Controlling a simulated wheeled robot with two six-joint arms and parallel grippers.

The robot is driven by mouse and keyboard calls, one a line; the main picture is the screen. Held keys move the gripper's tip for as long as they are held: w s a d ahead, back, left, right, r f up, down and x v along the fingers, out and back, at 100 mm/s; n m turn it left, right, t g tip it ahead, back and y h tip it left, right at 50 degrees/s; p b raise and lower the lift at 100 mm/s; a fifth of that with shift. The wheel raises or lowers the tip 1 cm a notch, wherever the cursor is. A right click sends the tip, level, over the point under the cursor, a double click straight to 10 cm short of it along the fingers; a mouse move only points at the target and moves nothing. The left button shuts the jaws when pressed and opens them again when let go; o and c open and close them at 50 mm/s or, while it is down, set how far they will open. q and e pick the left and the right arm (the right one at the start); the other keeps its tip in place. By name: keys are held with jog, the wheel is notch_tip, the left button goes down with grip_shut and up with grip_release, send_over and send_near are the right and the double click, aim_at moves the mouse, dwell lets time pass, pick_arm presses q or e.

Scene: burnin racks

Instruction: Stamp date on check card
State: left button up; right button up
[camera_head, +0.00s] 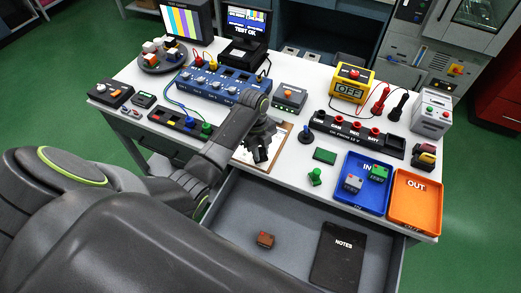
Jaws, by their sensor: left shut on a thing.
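The check card (278,151) lies on a brown-edged clipboard (268,167) at the table's front edge; the arm and gripper cover much of it. My left gripper (260,154) is over the card, pointing down, shut on a dark thing that looks like a stamp. That thing is mostly hidden by the fingers, and I cannot tell whether it touches the card. My right gripper is not in view.
An open drawer (222,222) below holds a brown block (265,239) and a black notes book (337,256). A blue IN tray (354,202) with small modules and an orange OUT tray (415,200) are at the right. A blue test rack (215,85) stands behind the gripper.

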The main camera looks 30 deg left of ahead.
pick_arm(q)
jog(key=shift+f, duration=0.4)
jog(key=shift+s+f, duration=0.1)
dwell(1.9)
notch_tip(320, 180, up, 7)
jog(key=p, duration=0.8)
dwell(0.7)
